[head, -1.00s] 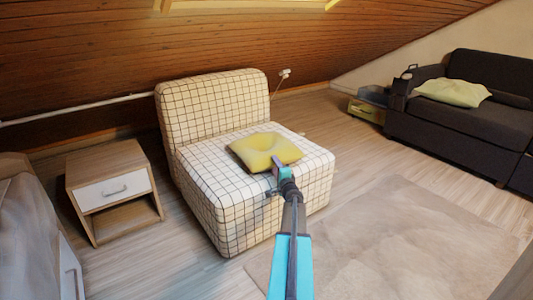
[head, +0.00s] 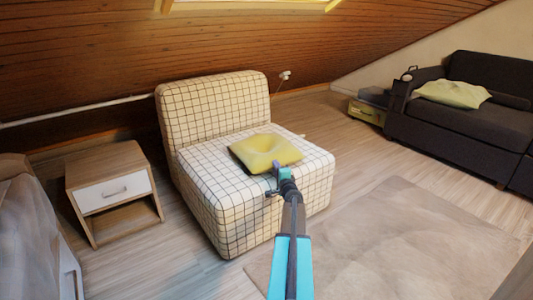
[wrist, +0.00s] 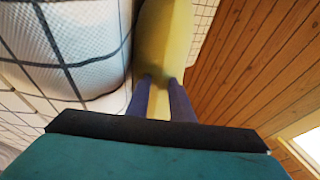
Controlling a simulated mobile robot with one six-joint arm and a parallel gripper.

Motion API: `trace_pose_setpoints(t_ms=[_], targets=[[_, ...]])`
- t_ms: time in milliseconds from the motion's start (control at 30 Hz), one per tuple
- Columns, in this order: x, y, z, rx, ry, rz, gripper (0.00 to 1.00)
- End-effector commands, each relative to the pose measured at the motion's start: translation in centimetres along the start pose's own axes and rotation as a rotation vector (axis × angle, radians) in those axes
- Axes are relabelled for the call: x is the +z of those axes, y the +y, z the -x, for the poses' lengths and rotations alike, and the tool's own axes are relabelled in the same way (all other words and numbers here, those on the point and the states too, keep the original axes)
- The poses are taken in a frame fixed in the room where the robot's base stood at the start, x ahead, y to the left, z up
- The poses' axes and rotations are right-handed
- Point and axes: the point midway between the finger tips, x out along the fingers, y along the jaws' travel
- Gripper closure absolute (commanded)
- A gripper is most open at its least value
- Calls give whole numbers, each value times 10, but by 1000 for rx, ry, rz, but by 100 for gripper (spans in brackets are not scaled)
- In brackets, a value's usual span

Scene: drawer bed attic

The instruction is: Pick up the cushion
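The yellow cushion (head: 265,152) lies on the seat of the checkered armchair (head: 213,100), with a dent in its upper face. My gripper (head: 276,175) is at the cushion's front edge, just above the front of the seat. In the wrist view, the cushion (wrist: 163,40) runs away from my gripper (wrist: 161,88). The two fingers sit close together on either side of its near edge, and the cushion fabric is pinched between them. The armchair seat (wrist: 75,40) shows beside the cushion in the wrist view. The cushion's underside is hidden in the head view.
A small nightstand (head: 112,188) stands left of the armchair. A bed edge (head: 30,230) is at the far left. A dark sofa (head: 470,115) with a pale yellow-green pillow (head: 453,94) is at the right. A beige rug (head: 400,240) leaves open floor at front right.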

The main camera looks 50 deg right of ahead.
Motion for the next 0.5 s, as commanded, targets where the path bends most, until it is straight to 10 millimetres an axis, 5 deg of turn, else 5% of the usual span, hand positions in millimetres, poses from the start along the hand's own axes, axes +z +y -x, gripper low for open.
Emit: trace_pose_setpoints(t_ms=[500], targets=[[0,-10,0,-2,0,0,100]])
